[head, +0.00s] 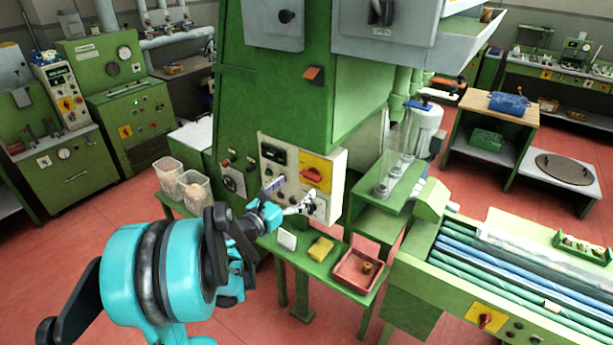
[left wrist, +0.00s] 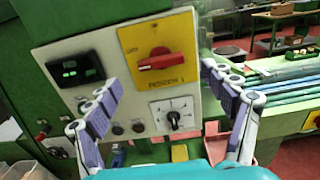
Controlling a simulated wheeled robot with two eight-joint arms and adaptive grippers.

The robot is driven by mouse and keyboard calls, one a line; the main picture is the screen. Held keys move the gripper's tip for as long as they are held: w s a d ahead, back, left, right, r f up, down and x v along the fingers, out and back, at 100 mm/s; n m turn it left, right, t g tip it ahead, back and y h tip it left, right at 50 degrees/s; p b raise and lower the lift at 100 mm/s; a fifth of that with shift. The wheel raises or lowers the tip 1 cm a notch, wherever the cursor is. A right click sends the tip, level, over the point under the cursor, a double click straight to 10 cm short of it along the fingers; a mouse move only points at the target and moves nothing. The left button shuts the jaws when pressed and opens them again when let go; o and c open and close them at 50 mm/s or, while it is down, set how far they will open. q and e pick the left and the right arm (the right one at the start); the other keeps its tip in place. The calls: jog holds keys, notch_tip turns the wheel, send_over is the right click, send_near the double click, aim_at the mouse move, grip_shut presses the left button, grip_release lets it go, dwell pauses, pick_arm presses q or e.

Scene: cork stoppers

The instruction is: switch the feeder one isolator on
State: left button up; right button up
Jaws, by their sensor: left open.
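The feeder one isolator is a red rotary handle (left wrist: 160,61) on a yellow plate (left wrist: 184,42), labelled as a feeder 1 plate in the left wrist view. The handle lies roughly horizontal there. In the head view the isolator (head: 313,175) is on the pale control panel (head: 333,190) of the green machine. My left gripper (head: 289,196) is in front of the panel, below and left of the handle in the head view. In the left wrist view its open fingers (left wrist: 162,82) stand wide apart, with the handle visible between them and nothing held. My right gripper is not in view.
A black knob (left wrist: 174,117) sits below the yellow plate and a dark display (left wrist: 75,70) to its left. Below the panel, a green shelf holds a yellow block (head: 321,248) and a red tray (head: 358,271). Clear bins (head: 194,190) stand at left.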

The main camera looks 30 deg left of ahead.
aim_at(308, 177)
pick_arm(q)
jog(key=w, duration=0.6)
jog(key=shift+d, duration=0.25)
jog(key=c, duration=1.2)
